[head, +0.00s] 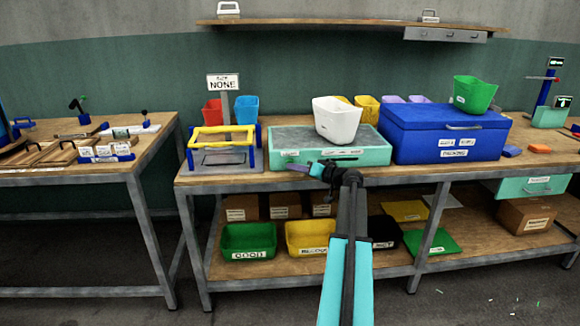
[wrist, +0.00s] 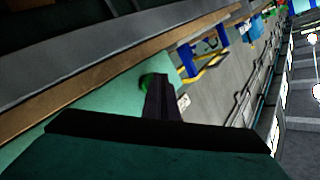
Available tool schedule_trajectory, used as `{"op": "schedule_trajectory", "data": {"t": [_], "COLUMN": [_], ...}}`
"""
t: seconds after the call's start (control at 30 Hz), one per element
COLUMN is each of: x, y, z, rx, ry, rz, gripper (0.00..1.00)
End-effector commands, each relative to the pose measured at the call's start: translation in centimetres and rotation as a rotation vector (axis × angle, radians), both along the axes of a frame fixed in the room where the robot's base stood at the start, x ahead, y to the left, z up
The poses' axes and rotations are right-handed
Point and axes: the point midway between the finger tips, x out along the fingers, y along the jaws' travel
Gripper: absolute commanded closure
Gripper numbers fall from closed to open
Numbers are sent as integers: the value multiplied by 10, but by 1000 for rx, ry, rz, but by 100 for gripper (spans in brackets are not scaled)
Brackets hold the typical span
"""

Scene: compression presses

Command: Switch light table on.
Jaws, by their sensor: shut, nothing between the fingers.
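The light table is the low teal box with a grey top (head: 290,137) on the middle bench. Its lamp state is hard to tell; the top looks dull grey. My gripper (head: 300,167) is at the lower front of this box, left of its middle. In the wrist view, my gripper's fingers (wrist: 158,82) are shut and empty, and their tips are at a small round green button (wrist: 146,80) on the teal face (wrist: 105,100). The fingers partly cover the button. I cannot tell whether they touch it.
A white bin (head: 336,120) stands on the light table. A blue case (head: 400,140) with a green bin (head: 474,94) on it is to the right. A blue and yellow frame (head: 222,130) stands to the left. The lower shelf holds a green bin (head: 248,237) and a yellow bin (head: 308,233).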

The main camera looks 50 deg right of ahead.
Motion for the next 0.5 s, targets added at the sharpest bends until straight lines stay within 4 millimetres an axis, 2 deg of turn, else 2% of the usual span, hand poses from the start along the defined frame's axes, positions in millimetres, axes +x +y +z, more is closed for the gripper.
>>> {"op": "schedule_trajectory", "data": {"t": [0.5], "x": [-8], "y": [7], "z": [-1], "rx": [-1], "ry": [0], "rz": [-1], "gripper": [100]}}
